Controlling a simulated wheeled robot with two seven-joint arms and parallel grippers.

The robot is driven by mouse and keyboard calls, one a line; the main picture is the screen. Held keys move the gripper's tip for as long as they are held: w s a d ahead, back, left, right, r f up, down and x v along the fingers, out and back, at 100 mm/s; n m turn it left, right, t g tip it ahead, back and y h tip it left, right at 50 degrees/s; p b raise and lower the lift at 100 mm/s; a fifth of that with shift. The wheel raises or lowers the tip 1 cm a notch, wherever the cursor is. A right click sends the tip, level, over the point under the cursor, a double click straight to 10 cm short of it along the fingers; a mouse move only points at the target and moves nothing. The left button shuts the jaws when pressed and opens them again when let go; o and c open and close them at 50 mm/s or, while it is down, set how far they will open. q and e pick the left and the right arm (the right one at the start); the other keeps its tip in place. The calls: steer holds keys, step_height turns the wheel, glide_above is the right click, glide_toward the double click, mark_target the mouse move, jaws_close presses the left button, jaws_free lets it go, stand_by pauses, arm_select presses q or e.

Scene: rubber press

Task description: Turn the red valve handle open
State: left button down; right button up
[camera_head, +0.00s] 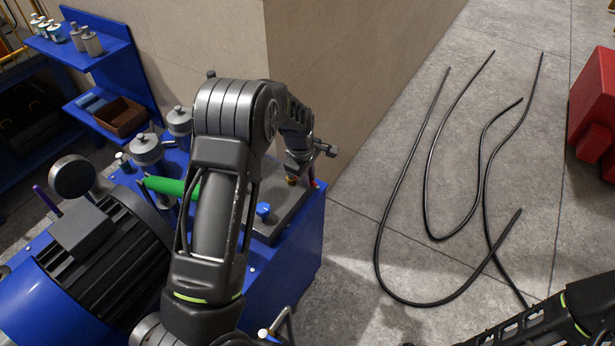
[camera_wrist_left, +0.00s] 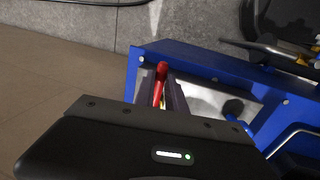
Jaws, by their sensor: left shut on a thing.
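The red valve handle (camera_wrist_left: 161,72) shows in the left wrist view between the two fingers of my left gripper (camera_wrist_left: 162,90), which is shut on it. The handle's end sticks out past the fingers. In the head view my left gripper (camera_head: 300,168) is at the far right corner of the blue machine, and only a small bit of red handle (camera_head: 313,183) shows beside it. The valve body is mostly hidden by the gripper. My right arm enters at the bottom right of the head view, with its gripper out of frame.
The blue machine (camera_head: 310,240) carries a black motor (camera_head: 105,260), a green handle (camera_head: 165,186) and a blue knob (camera_head: 263,209). A beige wall (camera_head: 340,70) stands close behind it. Black hoses (camera_head: 385,230) lie on the open floor at right. A red object (camera_head: 592,100) stands far right.

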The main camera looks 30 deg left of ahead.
stand_by(0.8)
arm_select(q)
steer(key=s+m+b, duration=0.1)
steer(key=m, duration=0.1)
steer(key=a+m+b, duration=0.1)
steer(key=b, duration=0.1)
steer(key=s+m+h+b, duration=0.1)
steer(key=m, duration=0.1)
steer(key=shift+s+a+f+m+b, duration=0.1)
steer(key=shift+s+a+m+b, duration=0.1)
steer(key=shift+s+m+b, duration=0.1)
steer(key=m, duration=0.1)
steer(key=s+a+m+b, duration=0.1)
steer(key=shift+m+g, duration=0.3)
steer(key=shift+m, duration=0.1)
steer(key=shift+s+a+m+g+h+b, duration=0.2)
steer(key=shift+a+m+b, duration=0.25)
steer(key=shift+m, duration=0.45)
steer(key=shift+s+a+m+g+h+b, duration=0.15)
steer(key=shift+s+a+m+b, duration=0.3)
steer(key=shift+m, duration=0.45)
steer(key=shift+w, duration=0.15)
steer(key=c, duration=1.4)
jaws_free()
steer(key=shift+d, duration=0.1)
